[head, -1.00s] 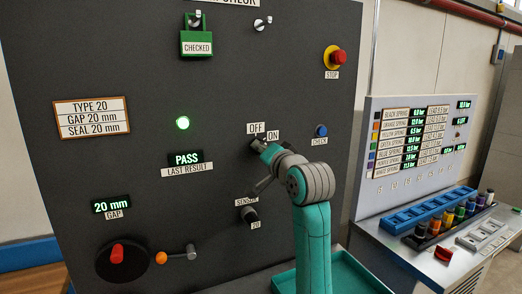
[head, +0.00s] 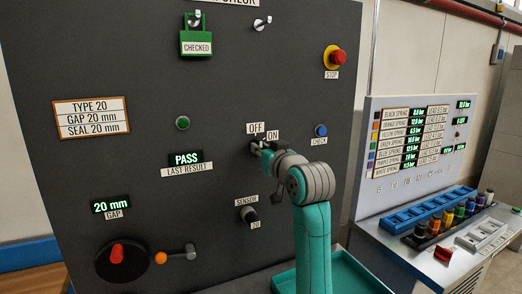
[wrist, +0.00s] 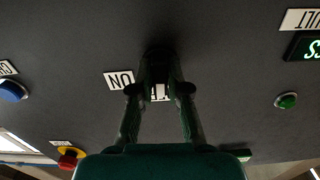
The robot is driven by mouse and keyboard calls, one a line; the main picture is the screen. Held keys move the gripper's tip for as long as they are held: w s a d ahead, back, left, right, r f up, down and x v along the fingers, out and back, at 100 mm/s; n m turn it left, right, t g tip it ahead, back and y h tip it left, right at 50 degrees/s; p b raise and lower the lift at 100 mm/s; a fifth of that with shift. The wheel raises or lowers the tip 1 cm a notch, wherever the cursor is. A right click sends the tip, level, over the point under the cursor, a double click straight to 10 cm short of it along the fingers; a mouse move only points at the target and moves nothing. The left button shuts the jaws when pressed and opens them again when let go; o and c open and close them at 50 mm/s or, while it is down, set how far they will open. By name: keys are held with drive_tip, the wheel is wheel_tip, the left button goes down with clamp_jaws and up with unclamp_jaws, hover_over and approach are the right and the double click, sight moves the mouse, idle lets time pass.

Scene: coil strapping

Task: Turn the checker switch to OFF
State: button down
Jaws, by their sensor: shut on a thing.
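The checker switch is on the dark upright panel (head: 300,80), below the OFF label (head: 256,128) and ON label (head: 273,136). My gripper (head: 259,148) is at the switch and mostly hides it in the head view. In the wrist view, which is upside down, my gripper's fingers (wrist: 160,78) are shut on the dark switch knob (wrist: 158,56). The ON label (wrist: 119,80) shows beside the fingers, and the OFF label is partly hidden between them. The round lamp (head: 182,123) on the panel is unlit.
A red STOP button (head: 334,57), a blue CHECK button (head: 321,130) and a SENSOR knob (head: 249,213) surround the switch. A green CHECKED padlock (head: 196,42) hangs above. The display reads PASS (head: 186,158). A teal tray (head: 345,272) lies below my arm.

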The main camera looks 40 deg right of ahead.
drive_tip(key=shift+n, duration=0.4)
drive_tip(key=c, duration=1.1)
unclamp_jaws()
drive_tip(key=shift+c, duration=0.2)
drive_tip(key=v, duration=1.2)
